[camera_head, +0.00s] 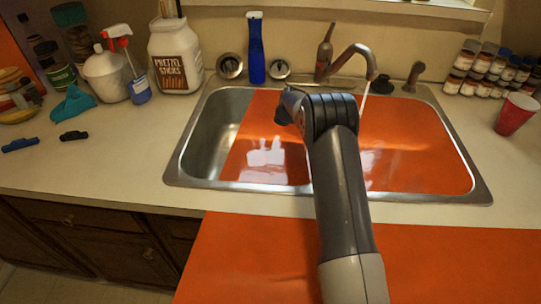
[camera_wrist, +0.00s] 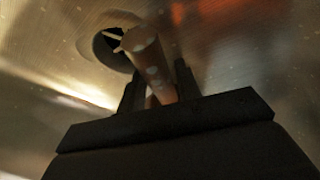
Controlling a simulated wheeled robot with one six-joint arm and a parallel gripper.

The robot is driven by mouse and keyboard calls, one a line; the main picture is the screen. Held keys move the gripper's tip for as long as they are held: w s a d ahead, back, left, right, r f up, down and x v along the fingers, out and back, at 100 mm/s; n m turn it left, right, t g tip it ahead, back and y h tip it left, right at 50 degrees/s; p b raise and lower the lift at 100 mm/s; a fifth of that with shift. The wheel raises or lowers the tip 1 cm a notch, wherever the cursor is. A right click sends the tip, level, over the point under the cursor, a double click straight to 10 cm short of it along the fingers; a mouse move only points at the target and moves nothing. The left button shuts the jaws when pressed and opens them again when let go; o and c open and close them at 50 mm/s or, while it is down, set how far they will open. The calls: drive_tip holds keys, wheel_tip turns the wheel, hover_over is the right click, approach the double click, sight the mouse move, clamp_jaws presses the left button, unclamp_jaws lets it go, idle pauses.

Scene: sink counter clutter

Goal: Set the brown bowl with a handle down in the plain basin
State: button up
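In the wrist view a brown, pale-spotted rounded piece (camera_wrist: 150,62) lies between the two dark fingers of my gripper (camera_wrist: 158,80). It looks like the handle of the brown bowl, and the fingers appear closed on it. The bowl's body cannot be made out there. Around it is blurred shiny metal with a dark round opening (camera_wrist: 108,46), which looks like a drain. In the head view my arm reaches over the sink; its end hides the gripper and the bowl. Bare metal of the basin (camera_head: 209,138) shows at the left of the sink.
Orange surface (camera_head: 405,150) fills the sink's middle and right. The faucet (camera_head: 352,58) stands behind my arm. A blue bottle (camera_head: 256,50), a pretzel jar (camera_head: 176,58) and other bottles line the back left. Spice jars (camera_head: 487,70) and a red cup (camera_head: 516,114) stand right.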

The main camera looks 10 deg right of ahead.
drive_tip(key=shift+o, duration=1.1)
drive_tip(key=shift+r, duration=0.15)
drive_tip(key=v, duration=1.2)
drive_tip(key=shift+b, duration=0.3)
drive_tip(key=shift+c, duration=0.2)
